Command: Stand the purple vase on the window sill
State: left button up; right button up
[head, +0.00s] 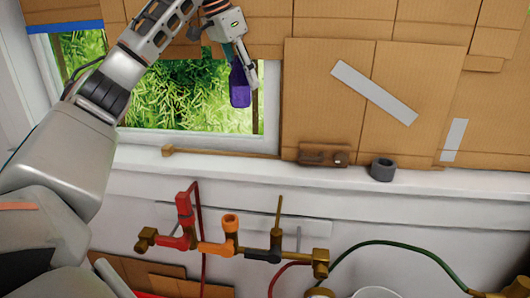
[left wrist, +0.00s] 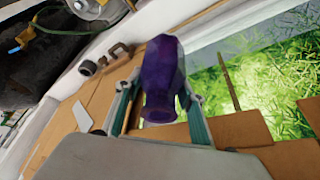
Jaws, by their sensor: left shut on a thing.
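The purple vase (head: 239,84) hangs in my left gripper (head: 244,76), in front of the window and above the sill in the head view. In the left wrist view the vase (left wrist: 162,75) sits between the two green-sided fingers of the left gripper (left wrist: 163,98), which is shut on it. The white window sill (head: 225,167) runs across the middle of the head view, below the vase and apart from it. My right gripper is not in view.
On the sill are a wooden stick (head: 215,152), a brown block-like item (head: 322,155) and a dark grey ring (head: 382,169). Cardboard (head: 320,105) covers the wall at right. Red and orange pipe fittings (head: 185,210) stand below the sill.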

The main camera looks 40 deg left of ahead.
pick_arm(q)
notch_tip(320, 180, down, 19)
jog(key=shift+r, duration=0.1)
dwell(0.5)
jog(key=o, duration=1.3)
jog(key=v, duration=1.2)
